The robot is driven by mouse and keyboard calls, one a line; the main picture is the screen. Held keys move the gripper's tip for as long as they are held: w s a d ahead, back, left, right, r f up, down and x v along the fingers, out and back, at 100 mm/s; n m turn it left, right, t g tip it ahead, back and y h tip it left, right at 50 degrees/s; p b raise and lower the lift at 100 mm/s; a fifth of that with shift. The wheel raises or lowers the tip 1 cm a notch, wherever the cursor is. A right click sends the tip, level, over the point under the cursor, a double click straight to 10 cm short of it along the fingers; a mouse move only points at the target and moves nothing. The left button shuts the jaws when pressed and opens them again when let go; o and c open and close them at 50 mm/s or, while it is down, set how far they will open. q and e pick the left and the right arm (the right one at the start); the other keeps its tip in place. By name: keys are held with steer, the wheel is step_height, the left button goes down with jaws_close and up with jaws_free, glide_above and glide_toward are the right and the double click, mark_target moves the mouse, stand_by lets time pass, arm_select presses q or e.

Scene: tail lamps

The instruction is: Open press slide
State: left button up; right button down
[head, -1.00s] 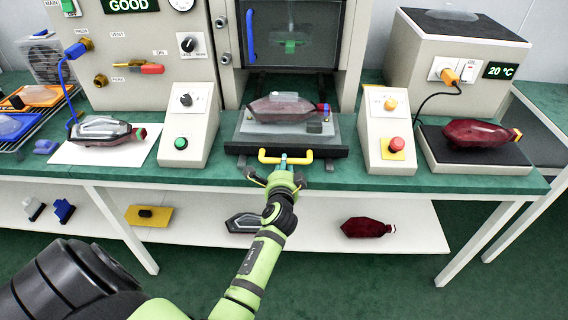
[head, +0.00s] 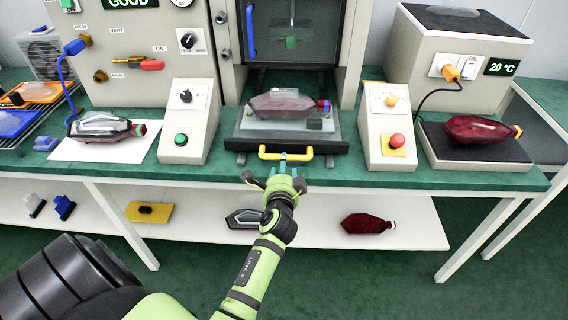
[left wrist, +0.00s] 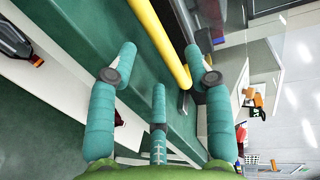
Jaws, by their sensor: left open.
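The press slide (head: 240,133) is a grey plate with a black front, sitting out in front of the press opening (head: 292,45). A dark red tail lamp (head: 283,104) with a clear part lies on it. Its yellow handle (head: 262,153) faces me and also crosses the left wrist view (left wrist: 160,42). My left gripper (head: 284,170) is just in front of the handle. In the left wrist view its teal fingers (left wrist: 160,65) are spread, with the handle beyond and between the tips; contact cannot be told. My right gripper is not in view.
Control boxes stand on both sides of the slide, one with a green button (head: 181,141), one with a red button (head: 397,140). Another lamp lies on white paper (head: 70,150) at left, another on a dark pad (head: 455,168) at right. A shelf (head: 300,235) is below.

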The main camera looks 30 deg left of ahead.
arm_select(q)
steer(key=v, duration=0.4)
steer(key=shift+s, duration=0.15)
steer(key=s+d+f+n+g+h, duration=0.1)
steer(key=s+d+f+h, duration=0.15)
steer(key=f, duration=0.65)
steer(key=s+d+f+g+h, duration=0.2)
steer(key=s+d+f, duration=0.2)
steer(key=f, duration=0.5)
steer(key=s+d+f+n+g+h, duration=0.1)
steer(key=s+d+f+h, duration=0.2)
steer(key=f, duration=0.6)
steer(key=s+f+n+g, duration=0.2)
steer(key=s+f, duration=0.4)
steer(key=s, duration=0.5)
steer(key=s+f+n+g, duration=0.2)
steer(key=s+f, duration=0.4)
steer(key=s, duration=0.5)
steer(key=s+f+n+g, duration=0.3)
steer(key=s+f, duration=0.4)
steer(key=s, duration=0.4)
steer(key=shift+s+d+g+h, duration=0.25)
steer(key=shift+s+g+h, duration=0.1)
steer(key=shift+g, duration=0.25)
steer(key=shift+w, duration=0.1)
